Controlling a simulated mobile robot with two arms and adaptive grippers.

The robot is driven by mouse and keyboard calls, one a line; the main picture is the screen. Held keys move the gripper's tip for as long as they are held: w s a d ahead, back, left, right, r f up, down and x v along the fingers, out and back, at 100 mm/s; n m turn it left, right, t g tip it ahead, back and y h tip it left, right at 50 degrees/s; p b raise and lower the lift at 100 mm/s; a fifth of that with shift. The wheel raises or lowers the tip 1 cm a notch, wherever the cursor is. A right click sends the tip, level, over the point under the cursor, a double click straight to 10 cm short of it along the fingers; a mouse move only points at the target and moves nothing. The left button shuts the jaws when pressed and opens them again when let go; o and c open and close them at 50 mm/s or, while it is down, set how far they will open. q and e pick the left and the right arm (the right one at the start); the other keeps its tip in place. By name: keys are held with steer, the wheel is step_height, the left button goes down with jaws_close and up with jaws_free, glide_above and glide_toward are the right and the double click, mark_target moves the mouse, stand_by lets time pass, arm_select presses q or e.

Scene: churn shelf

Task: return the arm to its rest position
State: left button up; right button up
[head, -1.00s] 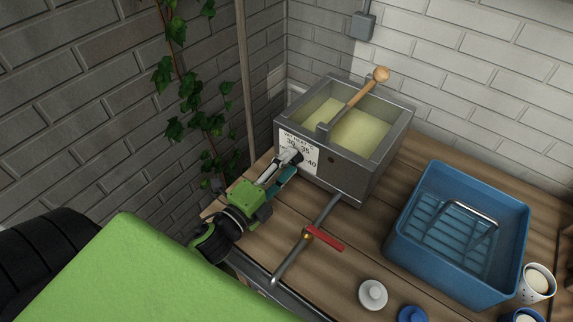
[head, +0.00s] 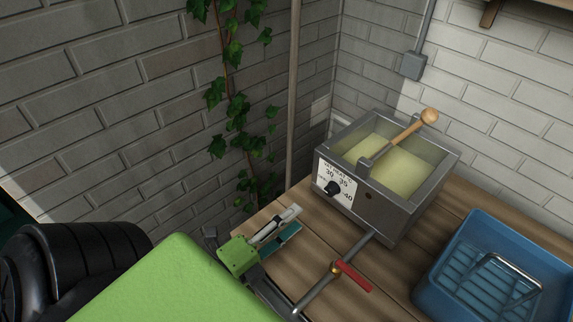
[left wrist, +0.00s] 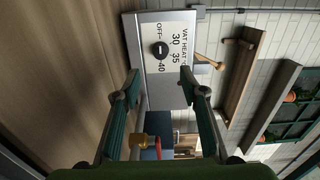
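My left gripper (head: 284,226) is in front of the grey vat (head: 408,212), apart from it, over the left end of the wooden counter. In the left wrist view the gripper (left wrist: 160,82) has its two green fingers spread with nothing between them. Beyond the fingertips is the vat's white heat dial plate (left wrist: 176,42) with a black knob (left wrist: 159,50). The knob also shows in the head view (head: 333,188). My right gripper is not in view.
A pipe with a red valve handle (head: 353,276) runs from the vat toward the counter's front edge. A blue crate (head: 440,268) stands at the right. A wooden paddle (head: 405,132) rests on the vat. Brick walls and ivy (head: 237,110) stand behind.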

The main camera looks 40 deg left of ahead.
arm_select(q)
steer(key=shift+s+a, duration=0.1)
steer(key=shift+s, duration=0.45)
